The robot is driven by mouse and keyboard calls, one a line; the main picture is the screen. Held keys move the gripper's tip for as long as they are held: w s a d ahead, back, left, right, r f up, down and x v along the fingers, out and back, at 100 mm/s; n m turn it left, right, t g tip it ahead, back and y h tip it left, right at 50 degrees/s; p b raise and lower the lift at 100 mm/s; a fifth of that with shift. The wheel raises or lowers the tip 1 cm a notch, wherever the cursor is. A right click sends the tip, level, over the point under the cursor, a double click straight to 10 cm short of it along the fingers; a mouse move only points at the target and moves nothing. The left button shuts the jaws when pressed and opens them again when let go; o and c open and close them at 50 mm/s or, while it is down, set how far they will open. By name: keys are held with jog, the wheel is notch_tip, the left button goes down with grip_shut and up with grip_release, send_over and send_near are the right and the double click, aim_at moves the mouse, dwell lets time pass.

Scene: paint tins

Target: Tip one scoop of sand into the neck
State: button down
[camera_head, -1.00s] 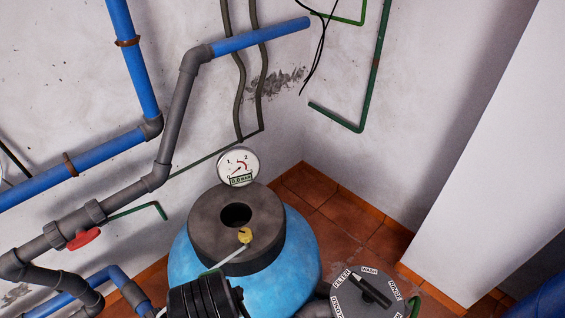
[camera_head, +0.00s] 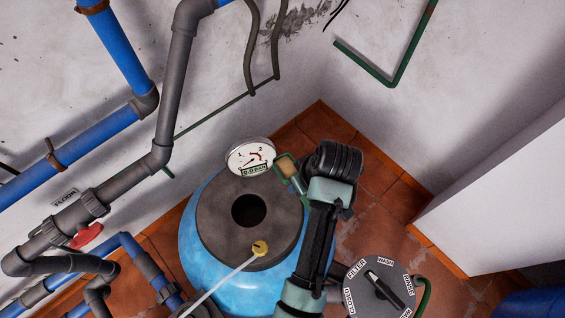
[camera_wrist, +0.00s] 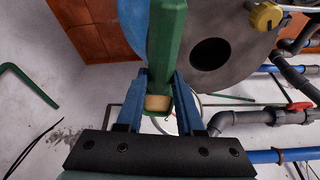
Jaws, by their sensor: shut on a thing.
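A blue tank (camera_head: 200,270) has a dark grey collar (camera_head: 215,225) with a round open neck (camera_head: 249,211). My gripper (camera_wrist: 158,82) is shut on a green scoop (camera_wrist: 165,40), its two blue fingers on either side. In the head view the scoop (camera_head: 296,183) is right of the neck, near the collar's upper right edge. Tan sand (camera_head: 285,167) shows in its bowl and also between the fingers in the wrist view (camera_wrist: 157,103). The neck (camera_wrist: 210,54) lies right of the scoop there. My arm hides the tank's right side.
A round pressure gauge (camera_head: 250,157) stands at the collar's back edge, close to the scoop. A pale rod with a yellow knob (camera_head: 260,248) reaches over the collar's front. A valve dial (camera_head: 378,292) is at lower right. Blue and grey pipes (camera_head: 85,140) fill the left.

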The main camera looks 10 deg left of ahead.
jog(key=shift+w+a+r+n+g+y+p, duration=0.15)
jog(key=shift+w+a+r+n+p, duration=0.1)
jog(key=shift+n+p, duration=0.25)
jog(key=shift+w+a+r+n+g+y+p, duration=0.1)
jog(key=shift+w+r+n+g+y+p, duration=0.1)
jog(key=shift+n+p, duration=0.3)
jog(key=shift+w+a+f+n+p, duration=0.15)
jog(key=shift+a+n+p, duration=0.2)
jog(key=shift+n+p, duration=0.6)
jog(key=n+p, duration=0.1)
jog(key=a+n+g, duration=0.1)
jog(key=n+p, duration=0.1)
jog(key=n, duration=0.1)
jog(key=shift+a+f+g+y+p, duration=0.25)
jog(key=shift+a+f+p, duration=0.05)
jog(key=a+n+p, duration=0.1)
jog(key=f+n+g, duration=0.1)
jog(key=n, duration=0.1)
jog(key=shift+s+a+p, duration=0.35)
jog(key=shift+s, duration=0.05)
jog(key=shift+f, duration=0.2)
notch_tip(320, 180, down, 3)
jog(key=shift+t+h+b, duration=0.4)
jog(key=shift+t+b, duration=0.3)
